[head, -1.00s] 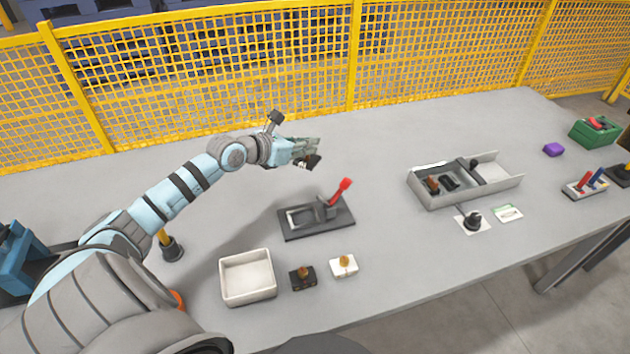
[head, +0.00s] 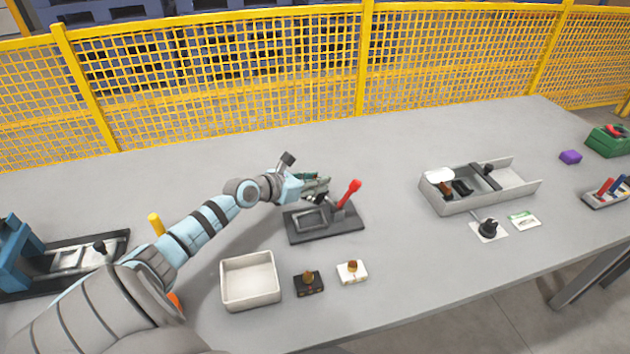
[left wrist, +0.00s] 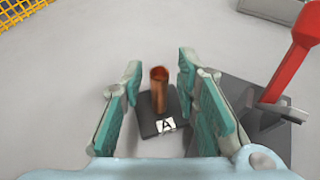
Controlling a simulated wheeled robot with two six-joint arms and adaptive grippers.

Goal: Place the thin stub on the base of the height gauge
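My left gripper (head: 324,188) is over the back edge of the dark fixture with the red lever (head: 325,222). A thin copper-coloured stub (left wrist: 159,92) stands up from this block. I cannot identify the height gauge with certainty. My right gripper is out of view.
A white tray (head: 223,288), a black block (head: 309,290) and a white block (head: 358,277), each with a brass-coloured top, stand in front. A grey open box (head: 480,206) is at right. A yellow post (head: 155,223) is partly behind my left arm. The table's back is clear.

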